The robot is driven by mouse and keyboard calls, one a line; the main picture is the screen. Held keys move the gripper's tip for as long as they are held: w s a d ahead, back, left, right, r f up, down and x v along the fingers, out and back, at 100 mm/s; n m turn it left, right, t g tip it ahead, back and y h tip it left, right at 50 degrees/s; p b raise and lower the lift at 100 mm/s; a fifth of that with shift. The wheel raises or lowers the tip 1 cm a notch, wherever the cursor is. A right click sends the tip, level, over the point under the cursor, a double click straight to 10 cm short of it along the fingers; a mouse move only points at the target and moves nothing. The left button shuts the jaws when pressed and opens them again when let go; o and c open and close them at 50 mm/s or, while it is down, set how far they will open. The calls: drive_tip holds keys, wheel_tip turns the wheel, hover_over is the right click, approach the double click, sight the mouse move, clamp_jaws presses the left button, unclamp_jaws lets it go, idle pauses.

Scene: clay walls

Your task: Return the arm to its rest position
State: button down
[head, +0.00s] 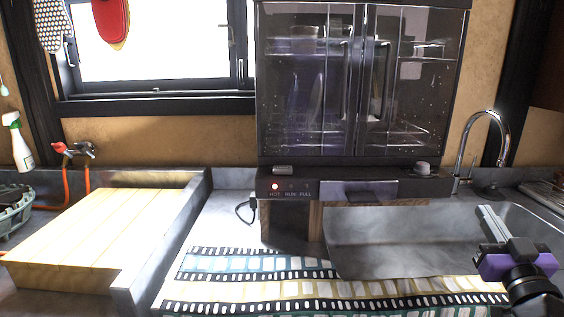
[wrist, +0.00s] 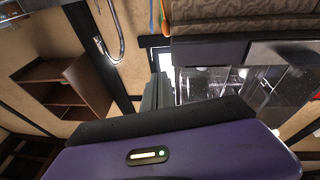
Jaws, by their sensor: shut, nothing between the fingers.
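My gripper (head: 491,224) shows at the right side of the head view, raised in front of the sink basin. Its grey fingers point up and to the left, and they are shut with nothing between them. The purple gripper body sits just below them. In the wrist view the fingers (wrist: 158,92) and the purple housing with a small lit indicator show up close. The wrist camera looks toward the wall, tap and glass cabinet.
A steel sink (head: 400,240) lies behind my gripper, with a curved tap (head: 497,118) at its back. A glass-door cabinet (head: 350,85) stands at the centre. A film-strip patterned mat (head: 250,280) lies on the counter. A wooden board (head: 105,230) is at left.

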drive_tip(key=s+a+f+m+g+h, duration=0.1)
drive_tip(key=s+a+f, duration=0.4)
drive_tip(key=s+f, duration=0.25)
drive_tip(key=s+a+f+m, duration=0.2)
drive_tip(key=s+a+f, duration=0.35)
drive_tip(key=s, duration=0.25)
drive_tip(key=s+a+f+n+g+y, duration=0.1)
drive_tip(key=s+a+f+g+y, duration=0.2)
drive_tip(key=s, duration=0.6)
drive_tip(key=s+a+f+n, duration=0.25)
drive_tip(key=s+a, duration=0.35)
drive_tip(key=s, duration=0.3)
drive_tip(key=s+a+f+n+g+y, duration=0.15)
drive_tip(key=s+a+f, duration=0.25)
drive_tip(key=s, duration=0.5)
wheel_tip(320, 180, up, 13)
drive_tip(key=p, duration=1.3)
drive_tip(key=shift+s+a+m+y, duration=0.2)
drive_tip(key=shift+s+m+y, duration=0.15)
drive_tip(key=shift+m+y, duration=0.1)
drive_tip(key=shift+g, duration=0.25)
